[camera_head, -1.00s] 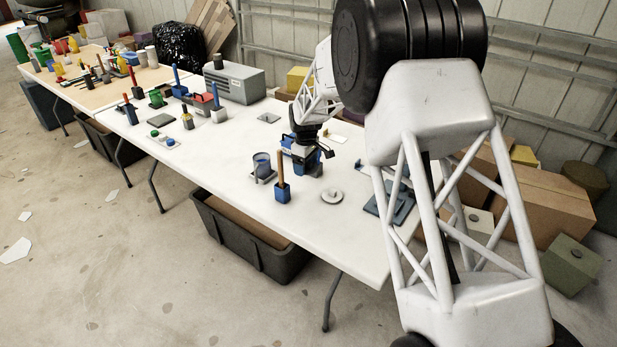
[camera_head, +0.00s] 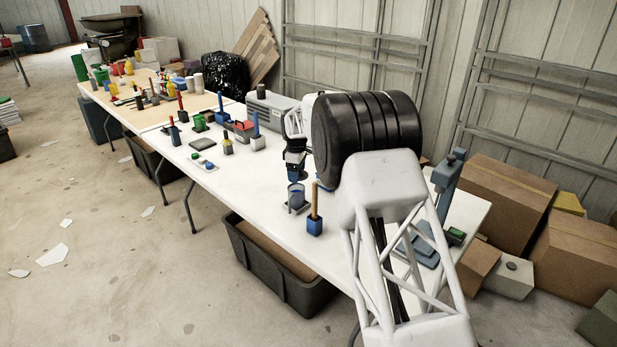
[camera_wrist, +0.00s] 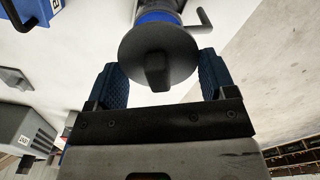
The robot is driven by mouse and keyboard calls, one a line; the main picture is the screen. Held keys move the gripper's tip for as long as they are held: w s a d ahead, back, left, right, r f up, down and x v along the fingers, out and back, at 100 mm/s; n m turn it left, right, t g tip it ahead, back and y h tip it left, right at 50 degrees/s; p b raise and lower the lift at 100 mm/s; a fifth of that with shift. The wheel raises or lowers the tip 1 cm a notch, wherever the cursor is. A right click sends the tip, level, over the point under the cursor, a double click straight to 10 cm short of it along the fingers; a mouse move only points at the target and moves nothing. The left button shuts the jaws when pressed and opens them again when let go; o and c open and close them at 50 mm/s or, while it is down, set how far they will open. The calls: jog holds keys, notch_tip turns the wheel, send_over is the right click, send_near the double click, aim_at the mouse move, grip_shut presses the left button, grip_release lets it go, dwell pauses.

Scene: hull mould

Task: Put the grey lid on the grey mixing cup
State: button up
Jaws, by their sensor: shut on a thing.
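The grey lid (camera_wrist: 178,50) is a dark round disc with a knob facing the camera in the wrist view. My gripper (camera_wrist: 163,80) is shut on it, with a blue finger pad on each side of the rim. It also shows in the head view (camera_head: 294,174), pointing down just behind and above the cup. The grey mixing cup (camera_head: 297,200), bluish inside, stands upright on the table. In the wrist view the cup (camera_wrist: 158,17), with a side handle, lies beyond the lid, which partly hides it. I cannot tell the gap between them.
A blue block with an upright wooden stick (camera_head: 314,222) stands close to the cup's right front. A grey-blue stand (camera_head: 440,195) is at the table's right end. Several tools stand further left. Bare white table (camera_head: 245,195) lies left of the cup.

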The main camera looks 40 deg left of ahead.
jog(key=shift+s+a+r, duration=0.1)
jog(key=shift+s+a, duration=0.05)
jog(key=shift+a, duration=0.45)
jog(key=shift+f, duration=0.25)
jog(key=shift+f, duration=2.25)
jog(key=shift+f, duration=0.45)
dwell(0.9)
jog(key=o, duration=0.8)
jog(key=shift+o, duration=0.2)
jog(key=shift+r, duration=0.15)
jog(key=shift+r, duration=3.35)
